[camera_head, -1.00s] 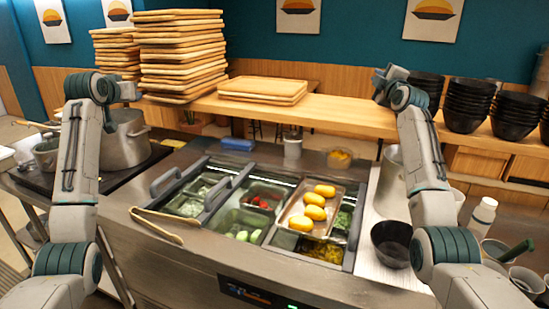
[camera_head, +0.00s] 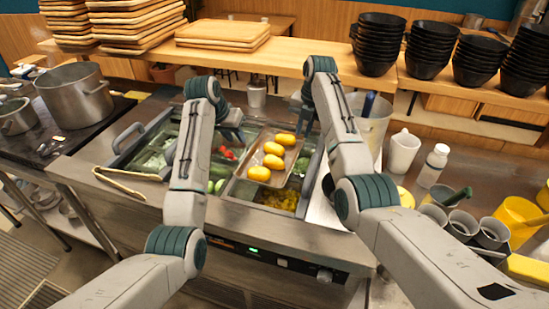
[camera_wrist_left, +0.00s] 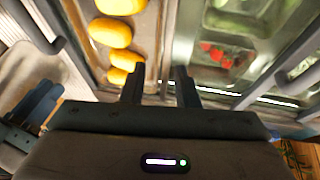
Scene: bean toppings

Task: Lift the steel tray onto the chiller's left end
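The steel tray (camera_head: 241,178) holds several yellow oval pieces (camera_head: 274,148) in one row and lies over the right part of the chiller (camera_head: 190,225). My left gripper (camera_head: 236,125) is open at the tray's far left side. In the left wrist view its two fingers (camera_wrist_left: 160,88) stand apart near the tray's edge, with nothing visibly clamped. My right gripper (camera_head: 300,110) is near the tray's far right side, partly hidden by its arm; its finger gap is unclear. The chiller's left end (camera_head: 150,150) has raised handles and a clear cover.
Wooden tongs (camera_head: 120,184) lie on the counter left of the chiller. Open wells with red and green toppings (camera_head: 218,186) lie left of the tray. A steel pot (camera_head: 75,95) stands at left.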

